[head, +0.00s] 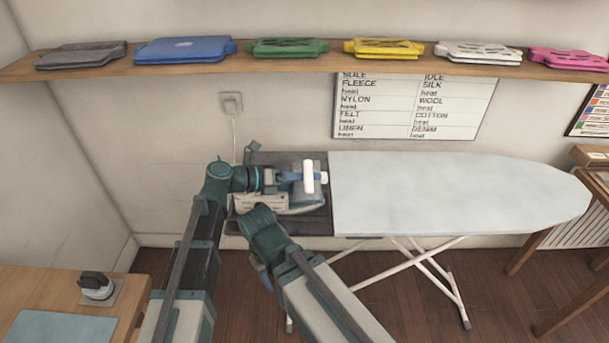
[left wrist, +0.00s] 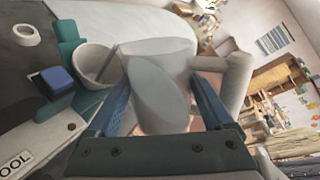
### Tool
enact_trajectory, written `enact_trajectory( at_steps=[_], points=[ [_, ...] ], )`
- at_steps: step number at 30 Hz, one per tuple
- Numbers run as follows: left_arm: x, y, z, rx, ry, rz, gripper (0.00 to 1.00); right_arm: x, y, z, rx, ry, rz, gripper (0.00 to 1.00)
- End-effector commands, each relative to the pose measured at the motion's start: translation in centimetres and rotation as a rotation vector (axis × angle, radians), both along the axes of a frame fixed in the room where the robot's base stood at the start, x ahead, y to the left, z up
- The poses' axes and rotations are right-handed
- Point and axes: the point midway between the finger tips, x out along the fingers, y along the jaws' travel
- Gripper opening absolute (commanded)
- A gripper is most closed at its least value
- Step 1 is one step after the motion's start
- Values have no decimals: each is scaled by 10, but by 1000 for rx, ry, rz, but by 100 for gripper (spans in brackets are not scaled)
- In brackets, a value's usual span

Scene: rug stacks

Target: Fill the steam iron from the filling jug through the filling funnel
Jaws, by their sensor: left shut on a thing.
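My left gripper (head: 290,178) is shut on the pale filling jug (head: 308,176), above the dark end of the ironing board. In the left wrist view the jug (left wrist: 155,65) stands between the blue fingers (left wrist: 165,108), its handle to the right. The white filling funnel (left wrist: 94,62) is just left of the jug, over a teal body that looks like the steam iron (left wrist: 68,35). How the funnel is seated is hidden. The iron is mostly covered in the head view. My right arm's wrist (head: 265,228) is in front of the dark plate; its jaws cannot be made out.
The pale ironing board (head: 450,190) is clear to the right. A shelf (head: 235,63) of coloured plates runs above. A wooden table (head: 50,285) is at lower left.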

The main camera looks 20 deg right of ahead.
Motion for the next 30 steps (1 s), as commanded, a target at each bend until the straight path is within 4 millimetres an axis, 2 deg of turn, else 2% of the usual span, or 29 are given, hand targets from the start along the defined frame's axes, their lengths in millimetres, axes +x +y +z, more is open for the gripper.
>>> enact_trajectory(
  at_steps=[1,3,4,6,8,9,17,27,30],
  points=[
    [-1,0,-1,-3,-8,0,0,0,0,-2,0,0,0,50],
    [-5,1,-14,-41,-185,2,0,0,0,-27,0,0,0,50],
    [-4,1,2,-55,-260,2,0,0,0,-15,0,0,0,50],
    [0,0,19,-90,-426,3,0,0,0,-12,0,0,0,50],
    [5,-1,42,-118,-564,3,0,0,0,0,0,0,0,50],
    [7,-2,47,-129,-622,3,0,0,0,0,0,0,0,50],
    [7,-2,44,-127,-619,1,0,0,0,-2,0,0,0,50],
    [7,-1,72,-126,-618,0,0,0,0,26,0,0,0,50],
    [7,-1,74,-126,-618,0,0,0,0,28,0,0,0,50]
  ],
)
